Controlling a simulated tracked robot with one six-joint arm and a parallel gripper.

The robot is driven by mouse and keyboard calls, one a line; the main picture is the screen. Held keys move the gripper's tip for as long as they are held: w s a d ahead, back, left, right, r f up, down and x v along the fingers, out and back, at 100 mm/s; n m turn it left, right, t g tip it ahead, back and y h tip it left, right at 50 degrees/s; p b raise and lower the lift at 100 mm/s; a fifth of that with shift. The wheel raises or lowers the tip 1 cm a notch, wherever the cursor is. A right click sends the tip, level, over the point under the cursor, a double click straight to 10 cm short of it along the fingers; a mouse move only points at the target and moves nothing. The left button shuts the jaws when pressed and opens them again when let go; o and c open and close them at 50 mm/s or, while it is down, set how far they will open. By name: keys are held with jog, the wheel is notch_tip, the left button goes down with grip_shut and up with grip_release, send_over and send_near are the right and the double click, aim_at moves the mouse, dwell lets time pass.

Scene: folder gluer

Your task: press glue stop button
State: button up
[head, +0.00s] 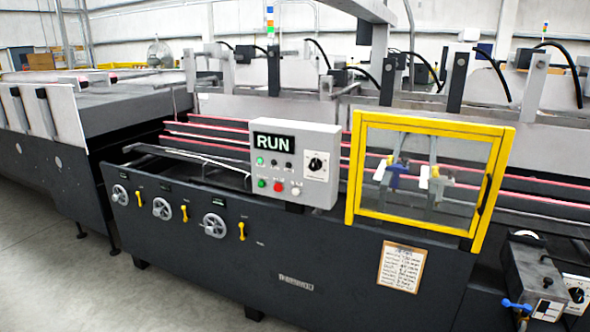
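A grey control box (326,187) stands on the near side of the machine, left of the yellow-framed guard. Its display (273,143) reads RUN. Below are two rows of small buttons, including a red button (278,187), a green button (262,182) and a white button (296,190). A black rotary knob (316,165) is at their right. A grey tank-like unit (530,272) at the lower right has a small white box with a black dial (577,295) beside it. Labels are too small to read, so I cannot tell which button is glue stop. My gripper is not in view.
The yellow-framed clear guard (355,170) looks shut. Handwheels (214,226) and yellow levers (242,230) stick out from the dark machine side. A blue valve handle (516,304) projects at the lower right. The grey floor (60,270) is clear at the left front.

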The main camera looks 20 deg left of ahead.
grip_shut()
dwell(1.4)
